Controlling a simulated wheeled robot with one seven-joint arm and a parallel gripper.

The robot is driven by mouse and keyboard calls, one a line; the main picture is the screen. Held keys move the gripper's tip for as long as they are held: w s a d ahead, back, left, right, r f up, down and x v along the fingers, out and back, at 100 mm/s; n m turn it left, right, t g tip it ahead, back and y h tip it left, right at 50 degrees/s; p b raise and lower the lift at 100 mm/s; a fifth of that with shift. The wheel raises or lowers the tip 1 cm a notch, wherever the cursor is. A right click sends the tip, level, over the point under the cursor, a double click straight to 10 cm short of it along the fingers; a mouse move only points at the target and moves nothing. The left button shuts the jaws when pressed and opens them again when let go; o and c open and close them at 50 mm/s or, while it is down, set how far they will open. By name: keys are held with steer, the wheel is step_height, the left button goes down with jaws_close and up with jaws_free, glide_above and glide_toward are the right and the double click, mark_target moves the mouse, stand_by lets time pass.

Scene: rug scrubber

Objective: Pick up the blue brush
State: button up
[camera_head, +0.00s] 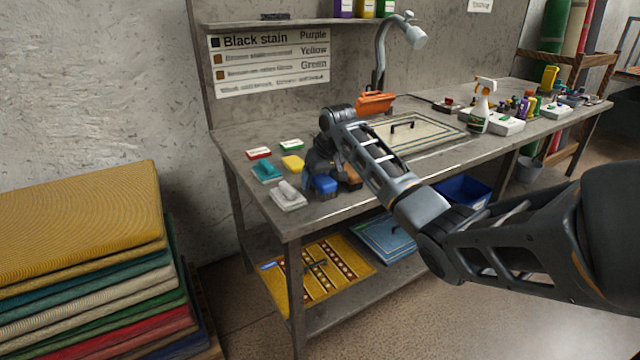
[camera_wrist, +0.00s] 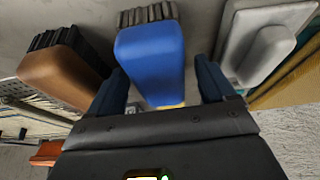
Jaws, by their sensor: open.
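The blue brush (camera_wrist: 152,60) lies on the workbench, with its dark bristles toward the top of the wrist view. My gripper (camera_wrist: 160,85) is open, with one finger on each side of the blue brush's handle end. I cannot tell whether the fingers touch it. In the head view the blue brush (camera_head: 325,184) shows just below my gripper (camera_head: 318,172), near the front left part of the bench.
A brown brush (camera_wrist: 65,67) lies close on the left of the blue one in the wrist view, and a grey-white scrubber (camera_wrist: 265,45) on the right. The workbench (camera_head: 235,150) also holds a teal brush (camera_head: 267,171), a yellow sponge (camera_head: 293,163) and a lamp (camera_head: 383,50).

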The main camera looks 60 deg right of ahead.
steer(key=shift+f, duration=0.25)
steer(key=shift+c, duration=0.2)
steer(key=c, duration=1.1)
